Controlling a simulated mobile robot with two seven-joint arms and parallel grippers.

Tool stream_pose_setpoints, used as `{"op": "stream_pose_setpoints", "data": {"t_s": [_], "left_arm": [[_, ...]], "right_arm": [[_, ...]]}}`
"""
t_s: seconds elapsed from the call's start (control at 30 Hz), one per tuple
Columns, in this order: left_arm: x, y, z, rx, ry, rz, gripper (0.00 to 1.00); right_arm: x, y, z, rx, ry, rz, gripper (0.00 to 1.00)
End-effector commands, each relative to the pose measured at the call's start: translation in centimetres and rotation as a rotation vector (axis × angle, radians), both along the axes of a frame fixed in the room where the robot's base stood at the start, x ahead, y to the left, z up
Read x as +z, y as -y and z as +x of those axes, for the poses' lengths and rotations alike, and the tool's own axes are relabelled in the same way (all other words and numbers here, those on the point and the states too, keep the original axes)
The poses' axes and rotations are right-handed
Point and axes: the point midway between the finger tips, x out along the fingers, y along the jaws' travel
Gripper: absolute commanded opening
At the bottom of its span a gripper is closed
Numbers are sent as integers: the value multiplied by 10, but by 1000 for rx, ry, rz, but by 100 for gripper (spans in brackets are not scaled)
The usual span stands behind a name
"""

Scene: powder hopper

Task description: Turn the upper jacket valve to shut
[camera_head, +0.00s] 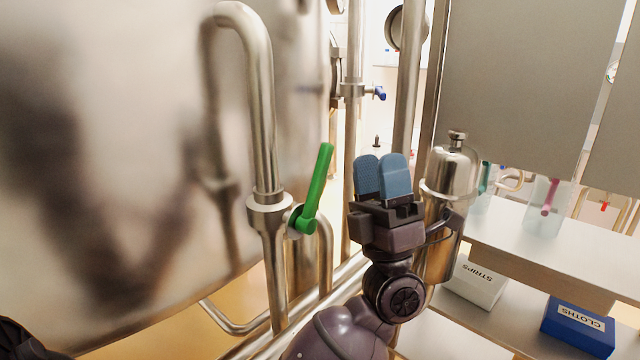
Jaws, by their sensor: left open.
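A valve with a green lever (318,188) sits on a steel pipe (262,120) beside the large shiny vessel. The lever points up and leans slightly right, roughly along the upright pipe. A smaller valve with a blue handle (380,93) is farther back on another upright pipe. No label shows which is the upper jacket valve. My left gripper (382,172) points up, with blue finger pads, to the right of the green lever and apart from it. My right gripper is not in view.
The shiny vessel (110,150) fills the left side. A steel canister (450,170) stands close on the right of my left gripper. Farther right are a bench (540,245), a white STRIPS box (474,284) and a blue CLOTHS box (578,326). Pipes run low below the valve.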

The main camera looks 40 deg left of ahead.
Motion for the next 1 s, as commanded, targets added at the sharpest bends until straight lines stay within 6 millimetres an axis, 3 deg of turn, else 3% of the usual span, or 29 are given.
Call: {"op": "stream_pose_setpoints", "data": {"t_s": [0.03, 0.27, 0.6, 0.8, 1.0], "left_arm": [[-1, -1, 1, -14, 66, -64, 49], [11, -16, -9, -72, 355, -404, 49], [-15, -25, 4, -185, 605, -954, 49], [-28, -19, 15, -238, 649, -1179, 49], [-30, -18, 18, -257, 660, -1257, 49]], "right_arm": [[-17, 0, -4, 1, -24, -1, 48], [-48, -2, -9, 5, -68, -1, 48], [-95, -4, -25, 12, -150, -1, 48], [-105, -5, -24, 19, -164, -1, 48], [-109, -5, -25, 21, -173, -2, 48]]}}
